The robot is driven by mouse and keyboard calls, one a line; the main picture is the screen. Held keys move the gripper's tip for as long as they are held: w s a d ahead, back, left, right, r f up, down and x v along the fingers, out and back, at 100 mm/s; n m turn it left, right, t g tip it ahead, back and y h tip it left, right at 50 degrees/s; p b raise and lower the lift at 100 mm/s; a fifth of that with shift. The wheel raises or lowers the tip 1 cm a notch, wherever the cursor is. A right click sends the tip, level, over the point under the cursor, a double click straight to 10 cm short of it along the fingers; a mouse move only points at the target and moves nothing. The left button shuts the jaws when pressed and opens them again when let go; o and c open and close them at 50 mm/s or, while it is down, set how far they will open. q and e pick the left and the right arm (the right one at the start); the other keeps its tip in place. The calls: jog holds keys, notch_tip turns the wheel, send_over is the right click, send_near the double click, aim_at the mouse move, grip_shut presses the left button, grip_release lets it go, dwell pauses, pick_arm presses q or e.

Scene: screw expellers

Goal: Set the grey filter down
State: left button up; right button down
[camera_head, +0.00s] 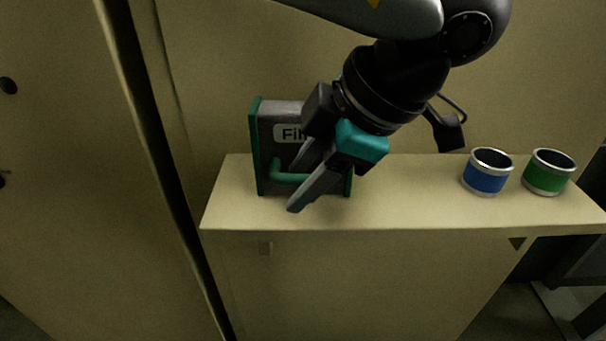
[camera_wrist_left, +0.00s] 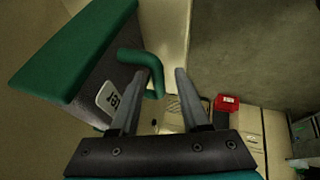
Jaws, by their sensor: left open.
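The grey filter (camera_head: 268,130) is a grey box with green side edges, a green handle and a label starting "Fil". It stands upright at the left end of a beige shelf (camera_head: 400,205). My left gripper (camera_head: 292,190) is at the front of the filter, by the handle, with its jaws open. The arm hides the filter's right part. In the left wrist view the filter (camera_wrist_left: 75,75) fills the left side, and its green handle (camera_wrist_left: 143,62) reaches across close to the open fingers (camera_wrist_left: 160,90). My right gripper does not show.
A blue-banded cup (camera_head: 487,178) and a green-banded cup (camera_head: 547,178) stand at the right of the shelf. A beige wall rises behind it. The shelf between filter and cups is clear. In the left wrist view a red box (camera_wrist_left: 227,103) shows far off.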

pick_arm(q)
jog(key=shift+r, duration=0.1)
jog(key=v, duration=1.2)
